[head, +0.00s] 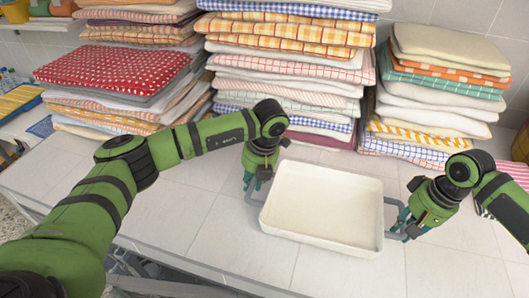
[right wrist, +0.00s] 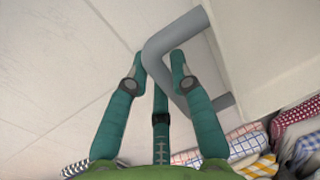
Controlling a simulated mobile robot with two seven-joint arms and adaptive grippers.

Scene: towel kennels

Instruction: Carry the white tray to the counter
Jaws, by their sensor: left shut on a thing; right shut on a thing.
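The white tray (head: 322,205) is empty, rectangular and roughly level, with a grey handle at each short end. It is over the white tiled counter (head: 440,272); I cannot tell whether it touches the surface. My left gripper (head: 251,184) is shut on the tray's left handle, partly hidden by my own wrist. My right gripper (head: 401,229) is shut on the right handle. In the right wrist view, the grey handle (right wrist: 200,88) passes between the fingers of my right gripper (right wrist: 157,65), beside the tray's white wall (right wrist: 250,45).
Tall stacks of folded towels stand along the back: a left stack with red dotted cloth (head: 110,72), a middle stack (head: 285,70) close behind the tray, and a right stack (head: 440,90). The counter's front edge runs below the tray. Bare tiles lie left of it.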

